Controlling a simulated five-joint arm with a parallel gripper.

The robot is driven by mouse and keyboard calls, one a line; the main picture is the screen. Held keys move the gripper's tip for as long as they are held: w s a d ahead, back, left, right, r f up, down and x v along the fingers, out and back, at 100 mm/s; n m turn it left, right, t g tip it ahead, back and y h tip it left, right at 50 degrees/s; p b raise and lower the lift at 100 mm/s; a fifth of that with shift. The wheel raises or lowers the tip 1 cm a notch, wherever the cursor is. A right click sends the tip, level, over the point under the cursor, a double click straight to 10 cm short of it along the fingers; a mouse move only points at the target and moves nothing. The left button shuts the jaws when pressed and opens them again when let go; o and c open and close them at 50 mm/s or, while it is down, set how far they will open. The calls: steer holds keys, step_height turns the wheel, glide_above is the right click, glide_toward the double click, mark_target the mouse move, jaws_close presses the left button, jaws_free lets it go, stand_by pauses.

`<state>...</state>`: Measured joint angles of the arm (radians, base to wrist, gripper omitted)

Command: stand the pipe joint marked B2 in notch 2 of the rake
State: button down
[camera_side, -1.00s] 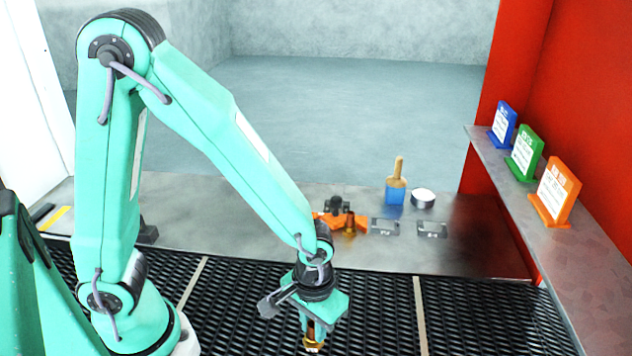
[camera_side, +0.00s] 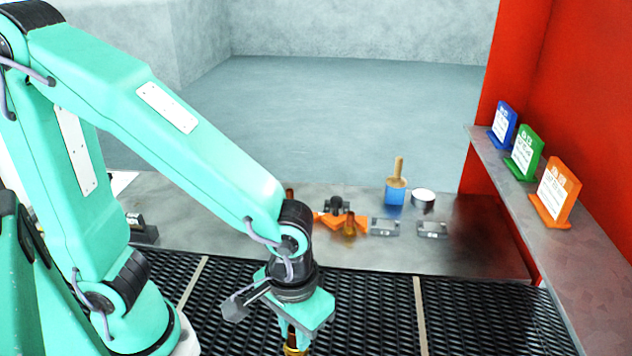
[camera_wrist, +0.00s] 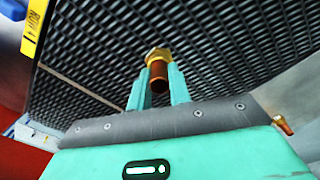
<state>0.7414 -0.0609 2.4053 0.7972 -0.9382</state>
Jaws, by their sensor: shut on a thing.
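My gripper (camera_side: 294,342) is low over the black mesh belt, near the bottom edge of the side view. It is shut on a brass and copper-coloured pipe joint (camera_wrist: 158,72), which sits between the fingers in the wrist view. The held joint (camera_side: 295,350) is partly cut off in the side view. No mark on it can be read. An orange piece (camera_side: 358,221), which may be the rake, lies on the metal bench behind the belt. A brass-coloured piece (camera_side: 349,229) stands at it. Its notches and their numbers cannot be made out.
Two small grey plates (camera_side: 384,227) (camera_side: 432,229) lie right of the orange piece. A brush in a blue holder (camera_side: 395,190) and a round white-topped tin (camera_side: 423,196) stand behind. Blue, green and orange signs (camera_side: 554,193) stand on the right ledge. The belt (camera_side: 470,320) is clear at right.

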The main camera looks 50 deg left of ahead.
steer(key=shift+s+d+r, duration=0.35)
steer(key=shift+s+r, duration=0.1)
steer(key=shift+s, duration=0.2)
steer(key=shift+s+d+r, duration=0.4)
steer(key=shift+s+r, duration=0.1)
steer(key=shift+s, duration=0.15)
steer(key=shift+s+d+r, duration=0.35)
steer(key=shift+s+r, duration=0.1)
steer(key=shift+s, duration=0.2)
steer(key=w+a+r+n, duration=0.1)
steer(key=w+a+n, duration=0.2)
steer(key=w+n, duration=0.35)
steer(key=w+a+n, duration=0.3)
steer(key=w, duration=0.7)
steer(key=w+a+n, duration=0.8)
steer(key=w+a, duration=0.3)
steer(key=a, duration=0.3)
steer(key=shift+a+f, duration=0.15)
steer(key=shift+f, duration=0.2)
steer(key=shift+a+n, duration=0.1)
steer(key=shift+n, duration=0.15)
